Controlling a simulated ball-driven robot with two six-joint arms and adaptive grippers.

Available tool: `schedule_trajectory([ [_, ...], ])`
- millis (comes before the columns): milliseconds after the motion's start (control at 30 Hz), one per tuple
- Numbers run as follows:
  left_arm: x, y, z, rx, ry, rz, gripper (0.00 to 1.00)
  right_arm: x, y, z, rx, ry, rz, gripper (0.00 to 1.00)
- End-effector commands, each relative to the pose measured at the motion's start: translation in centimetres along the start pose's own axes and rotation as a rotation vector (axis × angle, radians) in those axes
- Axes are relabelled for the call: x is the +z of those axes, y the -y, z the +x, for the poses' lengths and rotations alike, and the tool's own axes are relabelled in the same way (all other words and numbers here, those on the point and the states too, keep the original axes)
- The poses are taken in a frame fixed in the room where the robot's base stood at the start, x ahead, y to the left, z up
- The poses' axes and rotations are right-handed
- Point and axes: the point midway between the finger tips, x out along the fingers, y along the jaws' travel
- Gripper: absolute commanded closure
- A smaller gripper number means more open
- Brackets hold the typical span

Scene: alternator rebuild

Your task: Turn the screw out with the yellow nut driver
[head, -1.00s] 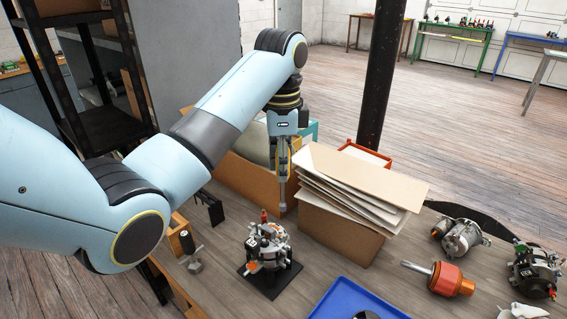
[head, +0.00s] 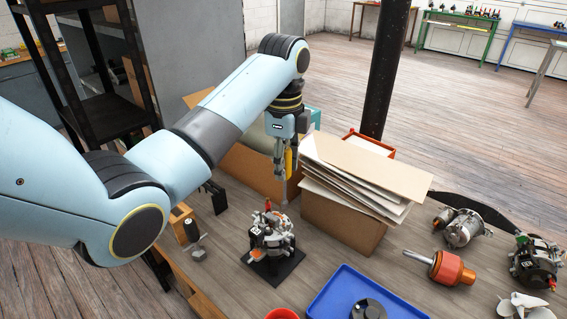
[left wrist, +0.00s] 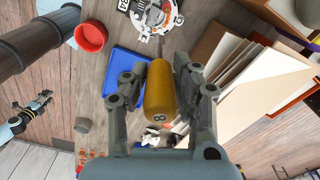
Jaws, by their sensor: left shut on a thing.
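My left gripper (head: 286,172) is shut on the yellow nut driver (left wrist: 158,92). The driver's yellow handle, marked 8, lies between the two fingers in the left wrist view. Its thin shaft points toward the alternator (left wrist: 150,14), and the tip is hard to make out. In the head view the alternator (head: 270,232) stands on a black base plate (head: 289,268), below and in front of the gripper, with a clear gap between. I cannot pick out the screw. A dark gripper, probably my right one (left wrist: 46,99), shows small at the left of the left wrist view.
A cardboard box (head: 340,226) topped with loose sheets stands right of the gripper, and another box (head: 248,172) is behind it. A blue tray (head: 330,292) and a red dish (head: 282,314) lie at the front. A copper-coloured rotor (head: 447,269) lies to the right.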

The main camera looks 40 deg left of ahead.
Motion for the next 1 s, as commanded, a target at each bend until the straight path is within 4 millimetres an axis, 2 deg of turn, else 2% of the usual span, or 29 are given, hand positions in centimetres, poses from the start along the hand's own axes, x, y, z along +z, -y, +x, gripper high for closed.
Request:
schedule_trajectory([
  [500, -0.10, 0.21, -0.02, -0.001, -0.001, 0.981, 1.00, -0.15, 0.37, 0.00, -0.004, -0.002, 0.002, 0.60],
  [600, -0.11, 0.23, -0.02, 0.000, -0.001, 1.111, 1.00, -0.16, 0.44, 0.00, -0.005, -0.003, 0.002, 0.60],
  [767, -0.12, 0.25, -0.02, -0.001, -0.001, 1.206, 1.00, -0.17, 0.45, 0.00, -0.005, -0.003, 0.002, 0.60],
  [1000, -0.22, 0.26, -0.02, -0.001, -0.001, 1.565, 1.00, -0.18, 0.43, 0.00, -0.005, -0.003, 0.002, 0.60],
])
